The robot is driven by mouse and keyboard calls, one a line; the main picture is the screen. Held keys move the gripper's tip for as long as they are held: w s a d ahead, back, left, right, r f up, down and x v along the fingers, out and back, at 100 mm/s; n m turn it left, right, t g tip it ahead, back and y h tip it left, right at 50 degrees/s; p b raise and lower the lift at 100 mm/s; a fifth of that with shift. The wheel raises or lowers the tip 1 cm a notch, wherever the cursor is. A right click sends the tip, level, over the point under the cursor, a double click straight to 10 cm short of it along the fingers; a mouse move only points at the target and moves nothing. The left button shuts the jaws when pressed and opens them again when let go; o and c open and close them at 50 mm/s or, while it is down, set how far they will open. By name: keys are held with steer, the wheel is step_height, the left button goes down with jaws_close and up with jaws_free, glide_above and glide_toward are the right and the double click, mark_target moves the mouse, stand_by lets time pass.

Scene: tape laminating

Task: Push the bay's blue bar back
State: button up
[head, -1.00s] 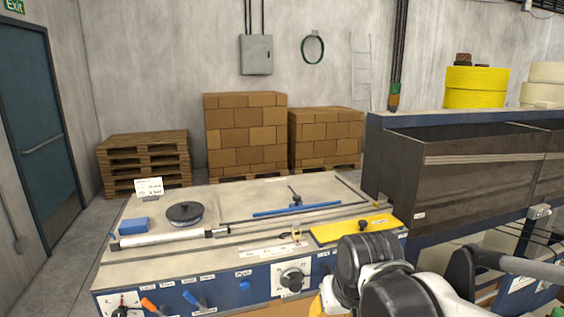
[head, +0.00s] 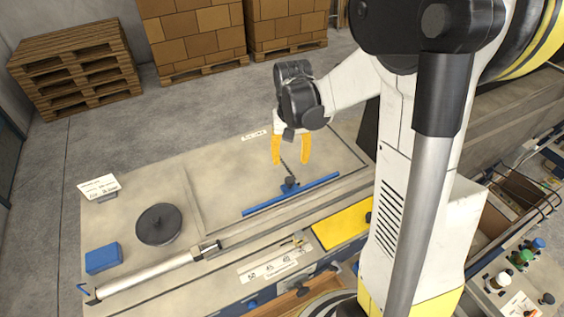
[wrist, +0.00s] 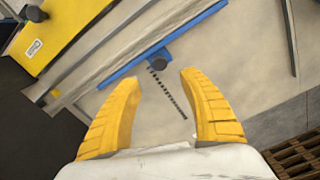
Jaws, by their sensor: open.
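The blue bar (head: 300,191) lies across the bay (head: 235,165) on the bench top, with a dark knob (head: 289,184) and a thin dark toothed strip by its middle. My gripper (head: 291,160) is open, its two yellow fingers pointing down over the bay, behind the bar and apart from it. In the wrist view the blue bar (wrist: 190,40) runs diagonally beyond the fingertips. The knob (wrist: 158,58) and the dark strip (wrist: 168,93) show between the open fingers of my gripper (wrist: 158,80). Nothing is held.
A yellow plate (head: 343,227) and a silver roller (head: 145,276) lie along the front. A black disc (head: 159,224), a blue block (head: 103,258) and a white sign (head: 99,187) stand at left. Pallets and stacked boxes (head: 195,35) stand behind the bench.

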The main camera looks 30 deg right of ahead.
mark_target(289, 179)
step_height(289, 179, down, 10)
steer(key=shift+r, duration=0.15)
steer(key=shift+s, duration=0.1)
jaws_close()
